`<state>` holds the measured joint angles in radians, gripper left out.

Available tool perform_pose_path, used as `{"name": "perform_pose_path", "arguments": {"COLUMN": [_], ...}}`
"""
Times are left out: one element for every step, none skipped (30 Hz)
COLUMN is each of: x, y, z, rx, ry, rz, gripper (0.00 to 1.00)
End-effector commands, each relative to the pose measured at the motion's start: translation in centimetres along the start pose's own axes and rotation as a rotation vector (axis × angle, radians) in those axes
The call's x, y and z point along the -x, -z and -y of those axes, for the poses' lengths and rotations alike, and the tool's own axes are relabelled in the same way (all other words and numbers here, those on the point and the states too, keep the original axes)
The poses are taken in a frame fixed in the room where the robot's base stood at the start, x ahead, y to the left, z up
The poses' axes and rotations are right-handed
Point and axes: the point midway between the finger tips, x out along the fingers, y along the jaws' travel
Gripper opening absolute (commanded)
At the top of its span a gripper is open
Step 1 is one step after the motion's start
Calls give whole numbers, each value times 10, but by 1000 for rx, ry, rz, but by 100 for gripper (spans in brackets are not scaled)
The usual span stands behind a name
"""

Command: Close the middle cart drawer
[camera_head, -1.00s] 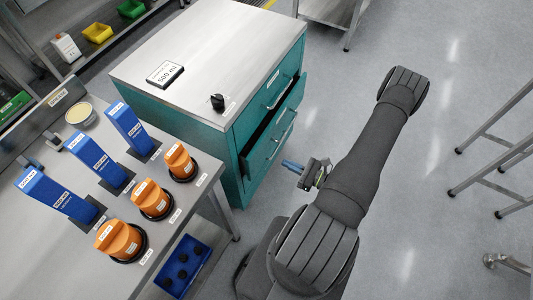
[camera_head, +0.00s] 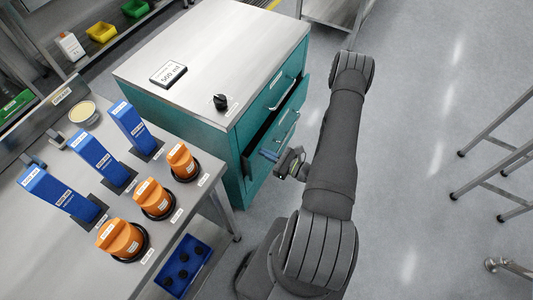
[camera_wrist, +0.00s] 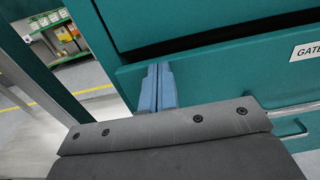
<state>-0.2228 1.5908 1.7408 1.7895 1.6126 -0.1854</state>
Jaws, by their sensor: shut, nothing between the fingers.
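The teal cart (camera_head: 180,120) has a steel top. Its middle drawer (camera_head: 289,117) is partly pulled out, with a dark gap above its front. In the wrist view the middle drawer front (camera_wrist: 225,75) is a teal panel with a white label reading "GATE" at its right, cut off by the picture edge. My gripper (camera_head: 268,155) is at the near end of this front, fingers pointing at the cart. In the wrist view its blue fingers (camera_wrist: 157,88) are together and empty, in front of the panel's left part. I cannot tell whether they touch it.
A closed upper drawer (camera_head: 278,88) sits above. A black knob (camera_head: 220,101) and a 500 ml sign (camera_head: 168,74) are on the cart top. The filler bench (camera_head: 150,215) with orange knobs stands at left. A metal frame stands at right, with open floor between.

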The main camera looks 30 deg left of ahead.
Motion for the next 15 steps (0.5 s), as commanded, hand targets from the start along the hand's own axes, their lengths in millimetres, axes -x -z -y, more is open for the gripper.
{"name": "perform_pose_path", "arguments": {"x": [0,0,0,0,0,0,0,0,-1,-1,-2,-4,-7,-9,-13], "y": [0,0,0,0,0,0,0,0,0,0,0,0,0,0,0], "z": [0,0,0,0,0,0,0,0,0,0,0,0,0,0,0], "rx": [0,0,0,0,0,0,0,0,0,0,0,1,1,1,1], "ry": [0,0,0,0,0,0,0,0,0,0,-1,-1,-1,-2,-3], "rz": [0,0,0,0,0,0,0,0,0,0,0,0,0,0,0], "gripper": [0,0,0,0,0,0,0,0,0,0,0,0,0,0,0]}}
